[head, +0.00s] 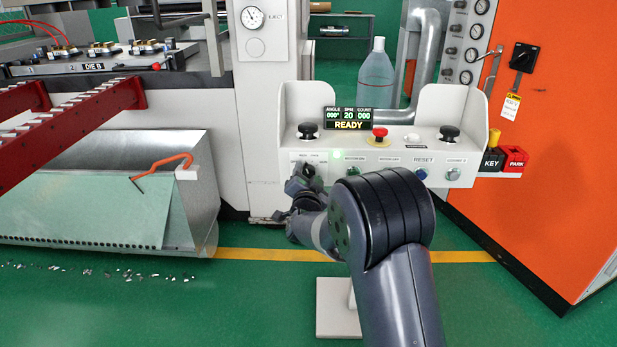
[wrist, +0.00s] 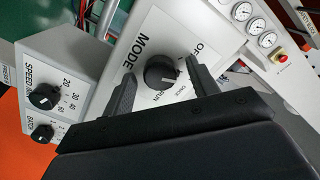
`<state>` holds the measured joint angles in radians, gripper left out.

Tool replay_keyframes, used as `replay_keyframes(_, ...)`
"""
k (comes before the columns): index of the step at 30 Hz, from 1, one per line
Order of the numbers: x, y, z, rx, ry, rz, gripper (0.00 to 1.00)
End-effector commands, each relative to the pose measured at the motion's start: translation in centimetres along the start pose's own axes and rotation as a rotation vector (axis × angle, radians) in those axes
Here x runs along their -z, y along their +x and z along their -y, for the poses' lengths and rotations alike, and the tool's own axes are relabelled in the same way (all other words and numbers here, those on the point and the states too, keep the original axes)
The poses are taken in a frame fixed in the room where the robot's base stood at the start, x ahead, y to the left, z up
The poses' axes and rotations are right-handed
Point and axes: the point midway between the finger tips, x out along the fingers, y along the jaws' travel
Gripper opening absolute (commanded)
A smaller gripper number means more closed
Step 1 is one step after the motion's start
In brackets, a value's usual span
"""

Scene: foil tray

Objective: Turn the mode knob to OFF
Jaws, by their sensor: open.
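The black round mode knob (wrist: 160,72) sits on a white panel marked MODE, OFF and RUN in the wrist view. A smaller label lies between OFF and RUN. A light pointer mark shows on the knob, but it is too small to tell which label it points at. My gripper (wrist: 161,68) is open, with one finger on each side of the knob; I cannot tell whether either finger touches it. In the head view my gripper (head: 303,184) is at the left end of the control console (head: 395,150), and it largely hides the knob there.
A display reading READY (head: 349,119) and a red emergency button (head: 380,133) are on the console. SPEED (wrist: 44,96) and BATCH (wrist: 42,132) knobs show beside the mode panel in the wrist view. KEY and PARK holders (head: 513,158) stand at the right.

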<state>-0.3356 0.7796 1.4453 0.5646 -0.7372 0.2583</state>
Motion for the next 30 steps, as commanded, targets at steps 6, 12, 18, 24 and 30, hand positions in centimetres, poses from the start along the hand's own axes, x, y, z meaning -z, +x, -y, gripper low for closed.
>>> replay_keyframes(6, -0.01, 0.31, -0.02, 0.000, -0.001, 0.000, 0.56)
replay_keyframes(12, 0.00, 0.29, -0.02, 0.000, -0.001, 0.000, 0.49)
replay_keyframes(18, 0.00, 0.28, -0.01, 0.000, 0.000, 0.000, 0.33)
replay_keyframes(24, 0.00, 0.27, -0.02, 0.000, 0.000, 0.000, 0.17)
replay_keyframes(30, 0.00, 0.27, -0.02, 0.000, -0.005, 0.000, 0.11)
